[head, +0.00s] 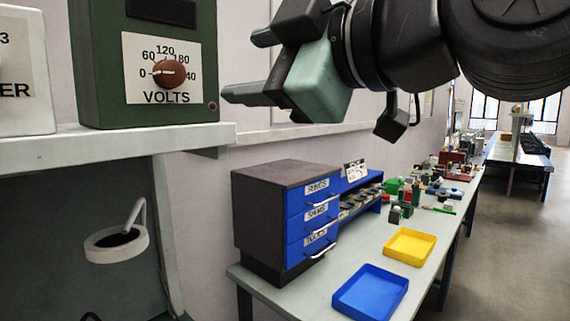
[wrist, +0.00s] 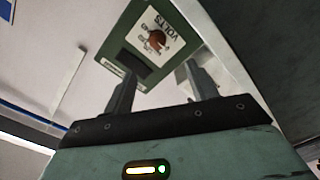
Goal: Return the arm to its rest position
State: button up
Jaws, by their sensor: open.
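My gripper (head: 240,66) is at the top middle of the head view, pointing left with its two dark fingers spread apart and nothing between them. My arm fills the upper right of that view. The fingers point toward the green volts box (head: 160,62) with a reddish-brown dial, and look apart from it. In the wrist view my gripper (wrist: 163,82) shows two separated fingers, with the volts box (wrist: 146,48) appearing upside down beyond them.
A shelf (head: 100,139) carries the volts box and a white box (head: 24,85). Below stand a workbench (head: 420,220) with a drawer cabinet (head: 275,215), a blue tray (head: 370,292), a yellow tray (head: 409,246) and several small items. The floor (head: 510,240) at right is clear.

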jog(key=s+d+f+m+g+h, duration=0.1)
jog(key=d+f+m+g+h, duration=0.25)
jog(key=f, duration=0.95)
jog(key=s+d+f+m+g+h, duration=0.1)
jog(key=d+f+m+g+h, duration=0.2)
jog(key=f, duration=0.9)
jog(key=s+d+f+m+g+h, duration=0.5)
jog(key=s+d+f, duration=0.4)
jog(key=d+f, duration=0.2)
notch_tip(320, 180, down, 2)
jog(key=shift+s+d+f+m+h, duration=0.1)
jog(key=shift+s+d+m+h, duration=0.25)
jog(key=shift+m+h, duration=0.5)
